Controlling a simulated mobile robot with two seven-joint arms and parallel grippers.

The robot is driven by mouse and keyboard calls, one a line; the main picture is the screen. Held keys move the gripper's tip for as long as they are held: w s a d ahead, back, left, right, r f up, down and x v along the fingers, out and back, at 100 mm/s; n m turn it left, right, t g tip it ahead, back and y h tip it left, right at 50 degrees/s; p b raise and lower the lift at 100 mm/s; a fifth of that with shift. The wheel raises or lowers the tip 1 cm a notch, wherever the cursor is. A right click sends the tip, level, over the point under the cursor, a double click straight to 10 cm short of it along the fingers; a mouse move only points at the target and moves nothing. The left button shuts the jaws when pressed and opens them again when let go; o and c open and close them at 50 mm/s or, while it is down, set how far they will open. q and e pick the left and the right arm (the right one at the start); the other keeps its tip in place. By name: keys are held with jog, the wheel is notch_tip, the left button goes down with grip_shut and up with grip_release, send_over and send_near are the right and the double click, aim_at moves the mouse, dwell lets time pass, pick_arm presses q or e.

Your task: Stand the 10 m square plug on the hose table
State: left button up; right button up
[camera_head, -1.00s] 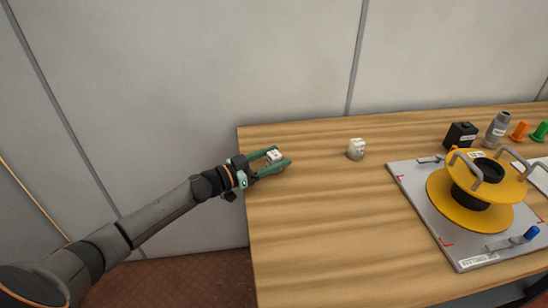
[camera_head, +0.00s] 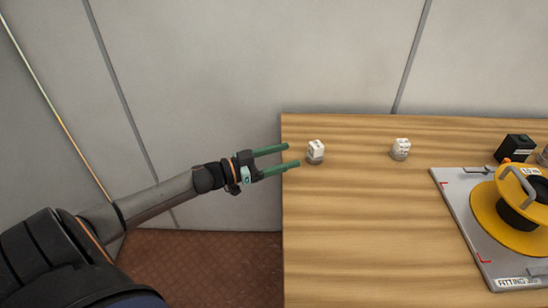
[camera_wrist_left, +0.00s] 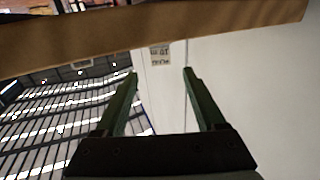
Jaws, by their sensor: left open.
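A small white square plug (camera_head: 316,148) with a grey lower part stands upright on the wooden table (camera_head: 350,240), near its left edge. Its print is too small to read in the head view. In the left wrist view a small label (camera_wrist_left: 160,55), upside down and seemingly reading 10, shows between the fingertips below the table's edge band; it appears to be on this plug. My left gripper (camera_head: 294,156) is open and empty, its fingertips just left of the plug and apart from it. The fingers also show in the left wrist view (camera_wrist_left: 160,74). My right gripper is not in view.
A second white plug (camera_head: 401,149) stands farther right. A grey plate (camera_head: 460,215) with a yellow reel (camera_head: 488,214) lies at the right, with a black block (camera_head: 515,149) behind it. The table's front left is clear. A pale wall (camera_head: 250,60) rises behind.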

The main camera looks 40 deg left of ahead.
pick_arm(q)
jog(key=shift+v, duration=1.35)
